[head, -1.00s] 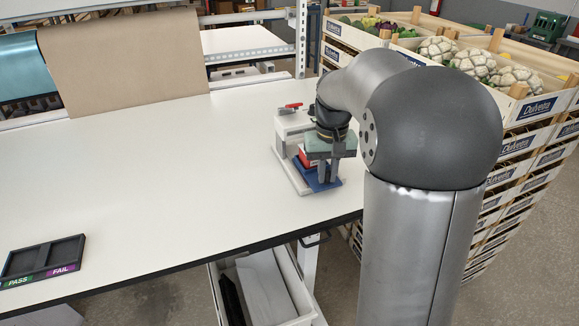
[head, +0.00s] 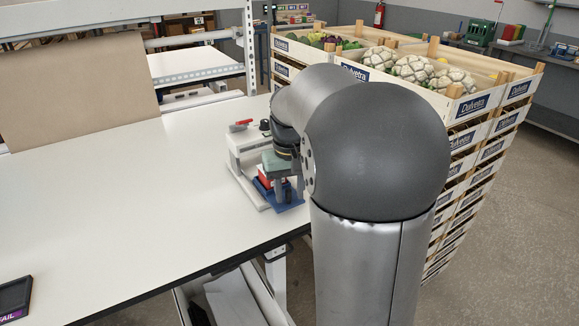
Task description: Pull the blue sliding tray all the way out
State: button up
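The blue sliding tray (head: 290,205) shows at the front of a white and grey fixture (head: 247,160) near the right end of the white table. Its blue front part sticks out past a red block (head: 266,175). My gripper (head: 281,188) points down over the tray, its grey-green body just above the blue part and its fingers down at it. My arm comes in from the right and hides part of the fixture and tray. The fingers are too small and overlapped to tell whether they are closed on the tray.
A red-handled clamp (head: 240,124) and a black knob sit on top of the fixture. The table (head: 130,215) is clear to the left, with a black tray (head: 14,298) at its front-left. Stacked vegetable crates (head: 470,135) stand behind my arm. A bin (head: 235,298) sits under the table edge.

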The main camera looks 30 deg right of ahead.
notch_tip(320, 180, up, 17)
jog(key=p, duration=0.1)
jog(key=shift+f, duration=0.1)
dwell(0.5)
jog(key=s+a+f+n, duration=0.1)
jog(key=s+a+f, duration=0.6)
jog(key=s+f, duration=0.2)
jog(key=s+a+f+n, duration=0.2)
jog(key=s+a+f, duration=0.6)
jog(key=f, duration=0.5)
jog(key=shift+s+f, duration=0.35)
jog(key=shift+s, duration=0.75)
